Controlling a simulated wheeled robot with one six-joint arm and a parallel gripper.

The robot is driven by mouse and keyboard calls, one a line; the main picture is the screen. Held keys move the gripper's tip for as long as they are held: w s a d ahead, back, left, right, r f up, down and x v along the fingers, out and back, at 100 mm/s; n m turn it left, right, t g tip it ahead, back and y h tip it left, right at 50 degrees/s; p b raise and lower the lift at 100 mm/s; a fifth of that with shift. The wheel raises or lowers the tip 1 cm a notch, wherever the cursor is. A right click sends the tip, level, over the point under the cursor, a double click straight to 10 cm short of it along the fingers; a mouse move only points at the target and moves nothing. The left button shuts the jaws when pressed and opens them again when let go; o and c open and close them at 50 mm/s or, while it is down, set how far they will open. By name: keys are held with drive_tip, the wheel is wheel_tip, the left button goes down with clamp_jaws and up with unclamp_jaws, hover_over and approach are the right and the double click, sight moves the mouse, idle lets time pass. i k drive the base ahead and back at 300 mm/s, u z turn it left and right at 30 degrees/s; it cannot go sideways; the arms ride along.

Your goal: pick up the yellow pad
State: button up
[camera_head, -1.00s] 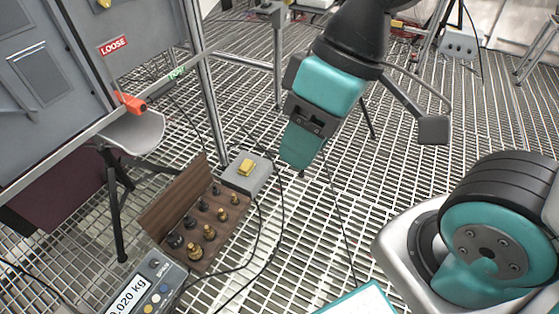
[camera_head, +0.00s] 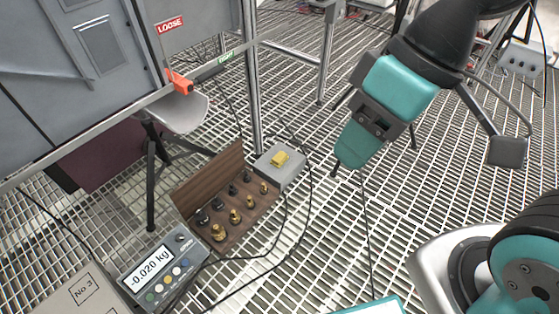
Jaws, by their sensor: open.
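My gripper (camera_head: 338,168) is a teal and black unit at upper right, pointing down and to the left. Its tip is to the right of the yellow pad in the picture and apart from it. The gripper holds nothing that I can see. Its fingers are small and largely hidden by its teal body.
An open wooden case (camera_head: 252,224) holds several brass and dark weights. A scale display (camera_head: 158,272) reads -0.020 kg. Cables cross the grated floor. A metal post (camera_head: 250,80) rises behind the grey box.

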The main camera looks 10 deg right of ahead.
sight(281, 157)
drive_tip(key=z, duration=0.3)
drive_tip(key=i, duration=1.35)
drive_tip(key=u, duration=0.5)
